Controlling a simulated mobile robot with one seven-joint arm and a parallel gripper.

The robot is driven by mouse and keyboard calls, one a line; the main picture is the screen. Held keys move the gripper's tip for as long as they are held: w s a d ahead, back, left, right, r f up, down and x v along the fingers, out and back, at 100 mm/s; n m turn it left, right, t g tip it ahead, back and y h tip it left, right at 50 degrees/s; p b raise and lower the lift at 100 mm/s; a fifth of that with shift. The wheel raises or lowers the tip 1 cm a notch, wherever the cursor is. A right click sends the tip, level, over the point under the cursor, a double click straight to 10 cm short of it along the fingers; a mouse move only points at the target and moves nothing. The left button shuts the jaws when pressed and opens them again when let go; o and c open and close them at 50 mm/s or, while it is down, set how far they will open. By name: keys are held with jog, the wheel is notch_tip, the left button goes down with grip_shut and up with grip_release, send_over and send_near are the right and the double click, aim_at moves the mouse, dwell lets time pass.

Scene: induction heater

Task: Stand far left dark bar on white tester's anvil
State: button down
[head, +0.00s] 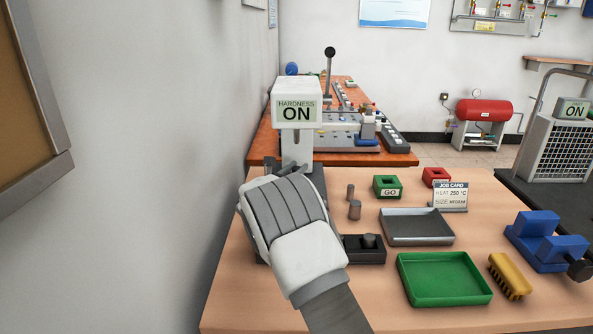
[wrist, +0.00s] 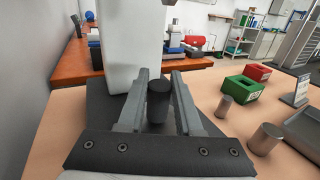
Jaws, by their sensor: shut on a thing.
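The white tester (head: 297,103), its sign reading HARDNESS ON, stands at the left of the wooden table. My gripper (head: 273,172) is in front of it and hides the anvil in the head view. In the wrist view my gripper (wrist: 159,80) is shut on a dark bar (wrist: 158,103), which looks upright between the fingers. The tester's white column (wrist: 130,45) rises just ahead, and its dark base (wrist: 101,108) spreads below the fingers. Whether the bar touches the anvil cannot be told.
Two grey-brown bars (head: 355,210) (head: 350,191) stand right of my gripper. A black block (head: 365,250) holds a dark round piece. Further right are a grey tray (head: 416,240), green tray (head: 444,297), green GO box (head: 387,194), job card (head: 449,202), brush (head: 510,276) and blue vise (head: 548,241).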

jog(key=shift+r, duration=0.1)
jog(key=shift+f, duration=0.3)
jog(key=c, duration=0.6)
grip_release()
